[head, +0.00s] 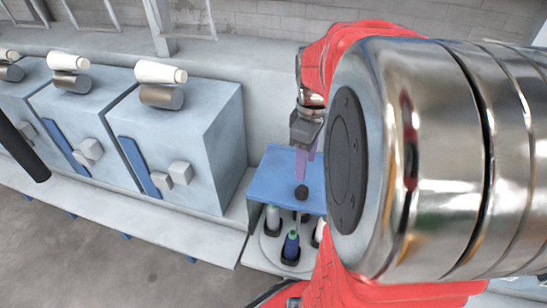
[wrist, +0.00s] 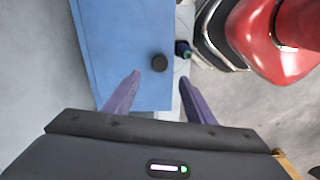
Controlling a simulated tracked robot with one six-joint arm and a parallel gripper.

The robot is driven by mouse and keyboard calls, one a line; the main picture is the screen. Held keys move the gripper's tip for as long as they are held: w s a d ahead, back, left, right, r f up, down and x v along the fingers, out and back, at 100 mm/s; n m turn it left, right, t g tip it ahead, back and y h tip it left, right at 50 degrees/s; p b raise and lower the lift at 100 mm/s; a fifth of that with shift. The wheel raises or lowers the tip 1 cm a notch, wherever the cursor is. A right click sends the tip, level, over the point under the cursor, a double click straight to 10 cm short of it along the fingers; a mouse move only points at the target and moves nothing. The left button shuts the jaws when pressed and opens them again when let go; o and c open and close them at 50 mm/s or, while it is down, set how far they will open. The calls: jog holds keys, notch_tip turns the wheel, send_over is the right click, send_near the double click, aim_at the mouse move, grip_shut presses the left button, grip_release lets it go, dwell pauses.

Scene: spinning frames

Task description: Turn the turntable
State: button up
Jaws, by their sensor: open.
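The turntable (head: 274,251) is a pale round disc under a blue top plate (head: 268,181). It carries a dark blue spool (head: 291,246) and a white spool (head: 272,218). A black round knob (head: 301,192) shows at the plate's right side. My gripper (head: 304,172) is above the plate, close to the knob. In the wrist view my gripper (wrist: 160,78) has its two purple fingers apart with nothing between them. The knob (wrist: 159,63) appears just past the fingertips, nearer the left one. My arm hides the turntable's right side.
Several grey-blue machine boxes (head: 180,125) with white spools on top stand in a row at left, on a pale ledge (head: 120,212). A dark bar (head: 22,148) crosses the left edge. Grey floor lies in front. In the wrist view, a red and chrome part fills the upper right.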

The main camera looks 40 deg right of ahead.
aim_at(302, 190)
notch_tip(302, 190, down, 11)
dwell(0.5)
jog(key=shift+c, duration=0.6)
grip_shut()
jog(key=shift+a, duration=0.2)
jog(key=shift+d, duration=0.1)
